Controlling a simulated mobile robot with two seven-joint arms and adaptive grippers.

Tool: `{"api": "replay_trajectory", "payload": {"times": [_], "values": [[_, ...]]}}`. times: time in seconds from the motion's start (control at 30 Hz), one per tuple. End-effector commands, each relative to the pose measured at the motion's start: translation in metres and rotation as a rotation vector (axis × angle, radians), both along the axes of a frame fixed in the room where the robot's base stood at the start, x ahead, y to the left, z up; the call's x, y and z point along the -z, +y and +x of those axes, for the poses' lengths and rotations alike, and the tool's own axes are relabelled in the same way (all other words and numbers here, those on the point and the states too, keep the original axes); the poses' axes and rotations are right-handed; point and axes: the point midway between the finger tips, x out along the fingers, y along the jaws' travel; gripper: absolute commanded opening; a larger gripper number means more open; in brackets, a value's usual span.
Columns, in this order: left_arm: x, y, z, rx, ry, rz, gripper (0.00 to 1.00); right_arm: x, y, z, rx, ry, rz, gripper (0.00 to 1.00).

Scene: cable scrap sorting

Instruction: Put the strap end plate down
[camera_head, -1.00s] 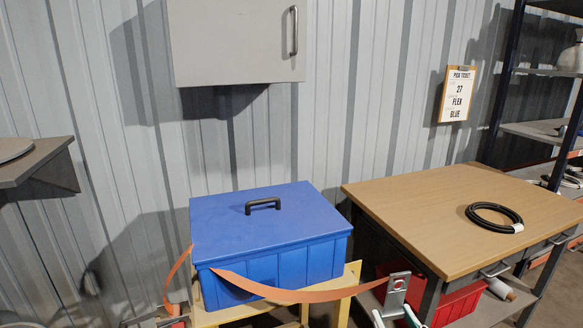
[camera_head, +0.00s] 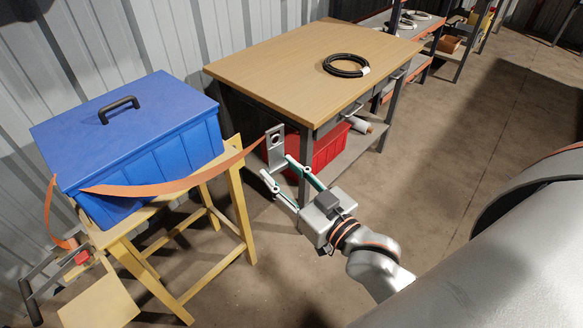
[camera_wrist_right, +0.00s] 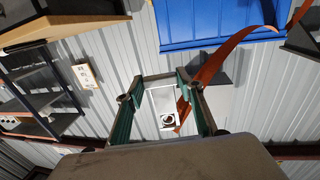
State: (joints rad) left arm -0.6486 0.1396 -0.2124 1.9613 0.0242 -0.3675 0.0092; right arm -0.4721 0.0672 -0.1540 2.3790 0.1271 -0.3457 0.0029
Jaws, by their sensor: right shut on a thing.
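The strap end plate (camera_head: 275,139) is a small grey metal plate with a hole, at the end of the orange strap (camera_head: 165,187). My right gripper (camera_head: 279,167) is shut on the plate and holds it in the air near the workbench's near left corner. In the right wrist view the plate (camera_wrist_right: 160,103) sits between the green-padded fingers. The strap runs from the plate across the front of the blue lidded box (camera_head: 130,130) and hangs at its left side. The lid is shut. My left gripper is not in view.
The box stands on a yellow wooden stand (camera_head: 243,210). The workbench (camera_head: 290,55) carries a black cable coil (camera_head: 346,65), and a red bin (camera_head: 328,149) sits on its lower shelf. A red-and-grey fitting (camera_head: 80,255) hangs at lower left. Open floor lies right.

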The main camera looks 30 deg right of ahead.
Motion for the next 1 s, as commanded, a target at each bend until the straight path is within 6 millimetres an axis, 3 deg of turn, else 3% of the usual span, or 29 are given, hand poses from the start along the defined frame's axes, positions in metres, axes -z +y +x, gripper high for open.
{"api": "replay_trajectory", "payload": {"times": [0.6, 1.0], "values": [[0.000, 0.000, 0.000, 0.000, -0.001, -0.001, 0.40, -0.022, 0.086, 0.011, -0.436, -0.004, -0.009, 0.20], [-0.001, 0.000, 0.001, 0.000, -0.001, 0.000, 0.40, -0.034, 0.132, 0.016, -0.664, -0.003, -0.006, 0.20]]}}
